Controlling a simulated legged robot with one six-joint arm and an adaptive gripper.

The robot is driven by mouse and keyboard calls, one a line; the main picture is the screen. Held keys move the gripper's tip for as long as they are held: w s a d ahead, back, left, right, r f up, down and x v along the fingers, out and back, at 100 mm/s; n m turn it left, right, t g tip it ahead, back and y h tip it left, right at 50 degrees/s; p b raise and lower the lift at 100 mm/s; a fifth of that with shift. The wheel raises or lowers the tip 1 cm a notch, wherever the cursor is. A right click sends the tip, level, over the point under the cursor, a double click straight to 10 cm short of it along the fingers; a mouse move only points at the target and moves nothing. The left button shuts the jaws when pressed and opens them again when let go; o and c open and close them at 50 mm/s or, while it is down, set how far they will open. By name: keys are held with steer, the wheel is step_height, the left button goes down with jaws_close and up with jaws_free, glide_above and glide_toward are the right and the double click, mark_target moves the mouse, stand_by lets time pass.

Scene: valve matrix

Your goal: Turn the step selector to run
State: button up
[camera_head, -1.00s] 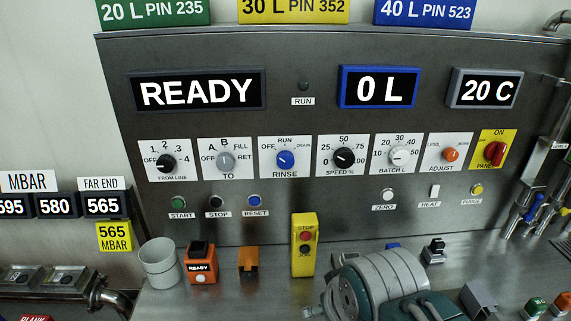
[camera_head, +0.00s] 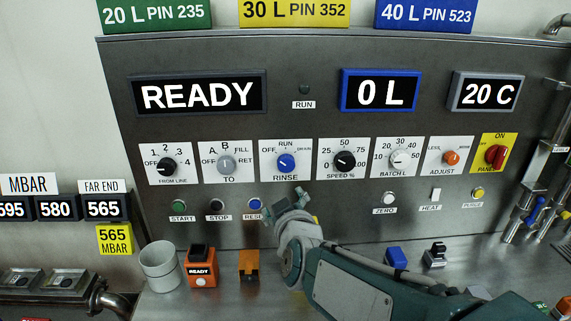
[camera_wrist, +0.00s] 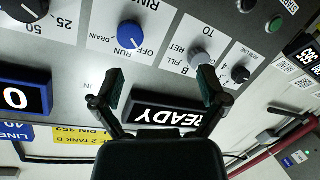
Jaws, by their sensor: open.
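The step selector appears to be the blue knob (camera_head: 286,163) on the white plate marked RINSE, with OFF, RUN and DRAIN around it. RUN is at the top of the dial in the head view. The knob also shows in the wrist view (camera_wrist: 131,35), upside down. My gripper (camera_head: 289,204) is below and in front of the knob in the head view, apart from it. In the wrist view my gripper (camera_wrist: 160,88) is open and empty, its fingers spread before the panel.
The TO knob (camera_head: 227,163) and SPEED knob (camera_head: 345,161) flank the blue knob closely. The RESET button (camera_head: 255,205) is beside my gripper. The READY display (camera_head: 199,94) is above. An orange READY box (camera_head: 201,269) and grey cup (camera_head: 159,266) stand on the bench.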

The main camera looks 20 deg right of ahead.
mark_target(286, 166)
steer(key=w+d+h, duration=0.1)
steer(key=w, duration=0.3)
steer(key=w+d+t+h, duration=0.1)
steer(key=w, duration=0.3)
steer(key=w+d+r, duration=0.1)
steer(key=w, duration=0.4)
steer(key=shift+d+r+t+h, duration=0.1)
steer(key=shift+d+t+h, duration=0.3)
steer(key=shift+s, duration=0.1)
steer(key=c, duration=1.2)
